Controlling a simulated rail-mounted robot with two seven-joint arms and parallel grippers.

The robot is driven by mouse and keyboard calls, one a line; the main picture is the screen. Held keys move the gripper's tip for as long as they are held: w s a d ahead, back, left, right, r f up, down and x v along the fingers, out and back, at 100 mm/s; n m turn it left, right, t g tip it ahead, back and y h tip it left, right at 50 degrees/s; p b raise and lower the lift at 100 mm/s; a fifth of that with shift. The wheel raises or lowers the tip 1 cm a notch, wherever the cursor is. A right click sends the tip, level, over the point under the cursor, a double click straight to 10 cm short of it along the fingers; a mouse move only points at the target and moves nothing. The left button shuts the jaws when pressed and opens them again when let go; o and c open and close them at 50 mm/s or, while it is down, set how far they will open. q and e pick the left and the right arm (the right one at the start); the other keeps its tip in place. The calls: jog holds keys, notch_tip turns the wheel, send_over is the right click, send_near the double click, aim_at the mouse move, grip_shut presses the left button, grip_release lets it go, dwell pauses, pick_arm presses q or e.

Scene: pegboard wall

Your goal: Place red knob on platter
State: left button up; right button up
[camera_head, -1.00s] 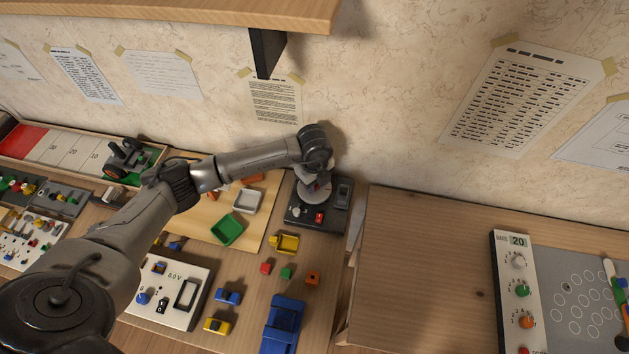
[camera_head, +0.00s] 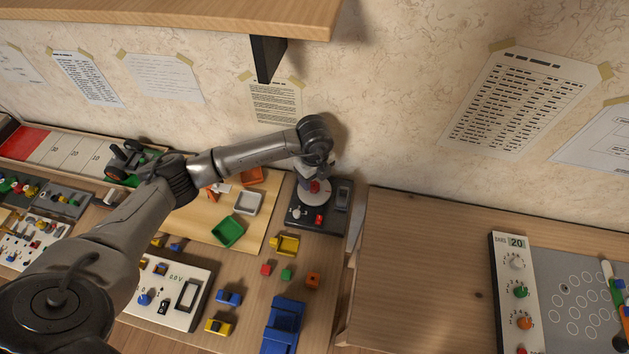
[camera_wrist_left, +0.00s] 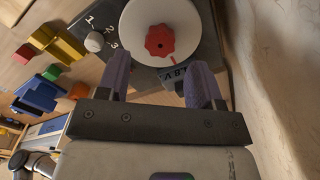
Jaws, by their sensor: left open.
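The red knob (camera_wrist_left: 160,40) sits near the middle of the white round platter (camera_wrist_left: 138,22) on a dark device in the left wrist view. A thin red line runs on the platter from beside the knob. In the head view the knob (camera_head: 314,186) and the platter (camera_head: 313,197) show just below my left gripper (camera_head: 309,170). My left gripper (camera_wrist_left: 158,80) is open and empty, its two purple-grey fingers apart and short of the knob. My right gripper is in neither view.
The dark device (camera_head: 297,221) also carries a white dial and a red display. A wooden board (camera_head: 262,225) with a green tray (camera_head: 227,231) and a grey tray (camera_head: 247,201) lies to the left. Small blocks and toy vehicles stand in front. The wall is close behind.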

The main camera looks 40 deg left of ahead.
aim_at(315, 186)
pick_arm(q)
notch_tip(315, 186, up, 8)
jog(key=p, duration=0.1)
dwell(0.8)
